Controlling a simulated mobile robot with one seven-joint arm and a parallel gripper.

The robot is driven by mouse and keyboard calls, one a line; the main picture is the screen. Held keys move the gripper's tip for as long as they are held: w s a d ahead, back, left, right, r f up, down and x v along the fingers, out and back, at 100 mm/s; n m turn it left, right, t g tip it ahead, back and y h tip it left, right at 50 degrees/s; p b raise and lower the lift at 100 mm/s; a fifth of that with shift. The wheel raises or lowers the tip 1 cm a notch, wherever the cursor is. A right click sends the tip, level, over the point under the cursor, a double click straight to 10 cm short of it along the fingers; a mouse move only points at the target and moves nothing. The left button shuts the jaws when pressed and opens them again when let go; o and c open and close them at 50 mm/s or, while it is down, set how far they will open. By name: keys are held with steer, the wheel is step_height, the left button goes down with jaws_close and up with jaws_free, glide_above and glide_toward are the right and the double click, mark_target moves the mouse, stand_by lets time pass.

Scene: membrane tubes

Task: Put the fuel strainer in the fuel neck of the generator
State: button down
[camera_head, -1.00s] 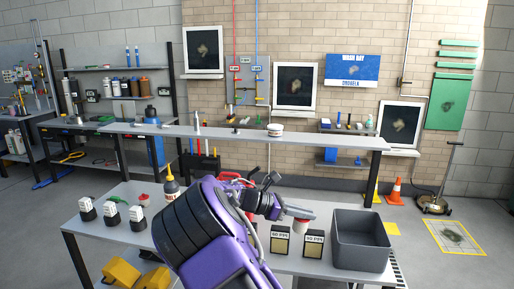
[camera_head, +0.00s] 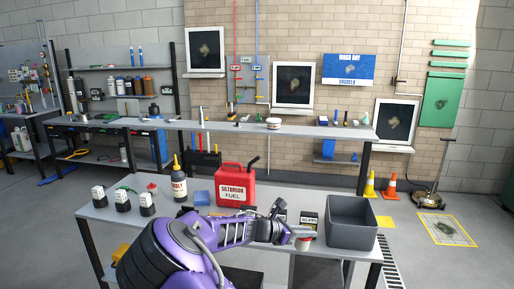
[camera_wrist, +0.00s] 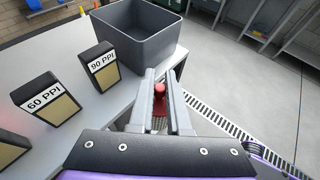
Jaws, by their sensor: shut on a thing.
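My gripper (camera_wrist: 160,88) is shut on a small red-topped part (camera_wrist: 160,90), which sits between the two grey fingers in the wrist view. In the head view my gripper (camera_head: 304,232) reaches over the front edge of the table, left of the grey bin. A pale cup-like piece with red (camera_head: 303,243) shows just under the fingers; I take it for the fuel strainer, and its lower end is hard to make out. I cannot pick out the generator or its fuel neck in either view.
The 60 PPI (camera_wrist: 46,98) and 90 PPI (camera_wrist: 103,66) blocks stand left of my gripper. Open floor lies right.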

step_height(320, 180, down, 9)
steer(key=s+n+t+y, duration=0.2)
steer(key=n+t+y, duration=0.2)
steer(key=n+t, duration=0.1)
steer(key=s+a+r+n+t+y, duration=0.1)
steer(key=s+r+n+t+y, duration=0.1)
steer(key=s+r+n+y, duration=0.3)
steer(key=s+n+y, duration=0.2)
steer(key=y, duration=0.1)
steer(key=shift+n+b, duration=0.4)
steer(key=shift+t, duration=0.3)
